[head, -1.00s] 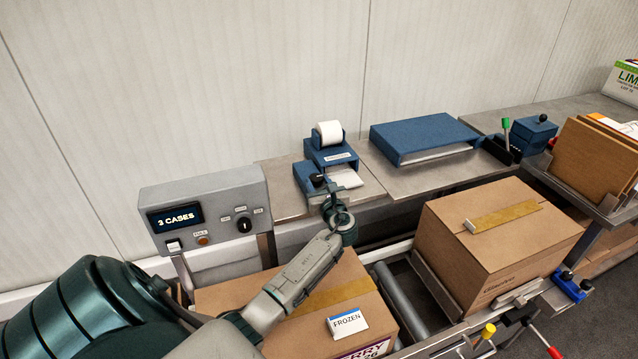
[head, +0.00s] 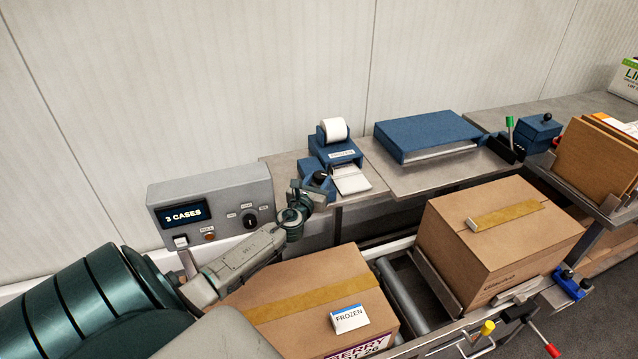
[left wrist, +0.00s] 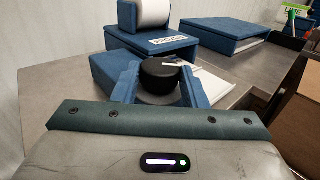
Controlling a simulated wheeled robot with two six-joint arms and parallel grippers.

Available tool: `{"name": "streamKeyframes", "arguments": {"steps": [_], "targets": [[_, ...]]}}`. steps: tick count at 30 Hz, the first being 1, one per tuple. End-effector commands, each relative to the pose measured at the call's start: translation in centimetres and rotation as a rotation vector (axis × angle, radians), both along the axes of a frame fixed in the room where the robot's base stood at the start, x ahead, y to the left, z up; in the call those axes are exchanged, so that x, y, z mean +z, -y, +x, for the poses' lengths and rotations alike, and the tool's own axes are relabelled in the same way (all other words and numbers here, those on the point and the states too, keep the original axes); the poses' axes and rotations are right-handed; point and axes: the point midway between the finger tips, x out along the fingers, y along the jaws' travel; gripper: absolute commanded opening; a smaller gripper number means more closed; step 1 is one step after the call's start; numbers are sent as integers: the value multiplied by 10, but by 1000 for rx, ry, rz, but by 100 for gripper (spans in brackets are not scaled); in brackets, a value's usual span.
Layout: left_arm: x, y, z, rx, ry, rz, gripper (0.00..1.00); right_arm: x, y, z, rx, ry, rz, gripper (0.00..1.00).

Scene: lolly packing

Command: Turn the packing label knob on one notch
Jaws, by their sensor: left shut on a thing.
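The packing label knob (head: 320,179) is a round black knob on the front of a small blue label printer (head: 335,148). In the left wrist view the knob (left wrist: 160,73) sits between my two fingers, and its white pointer line points to the right. My left gripper (left wrist: 157,84) is shut on the knob, one finger on each side. In the head view my left gripper (head: 309,191) reaches the knob from the front left. The printer carries a white paper roll (head: 334,130) and a plate reading FROZEN (left wrist: 168,41). My right gripper is not in view.
A grey control box (head: 210,205) reading "3 CASES" stands left of the gripper. A carton with a FROZEN label (head: 349,318) lies below my arm. A second carton (head: 500,240) stands to the right. A blue flat unit (head: 427,132) is right of the printer.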

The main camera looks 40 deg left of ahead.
Motion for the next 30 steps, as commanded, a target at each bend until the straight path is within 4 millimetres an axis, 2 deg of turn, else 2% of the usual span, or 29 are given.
{"name": "streamKeyframes", "arguments": {"steps": [5,20,21,24,30], "targets": [[-2,-2,-1,-52,-1,1,16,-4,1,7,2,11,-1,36],[-1,-2,-1,-74,-1,-1,16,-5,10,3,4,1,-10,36],[-1,-2,-1,-74,-1,-1,41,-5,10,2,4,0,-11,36],[-1,-2,-1,-74,-1,-1,60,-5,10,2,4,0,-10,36],[0,-2,-1,-73,0,0,61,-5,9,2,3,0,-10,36]]}}
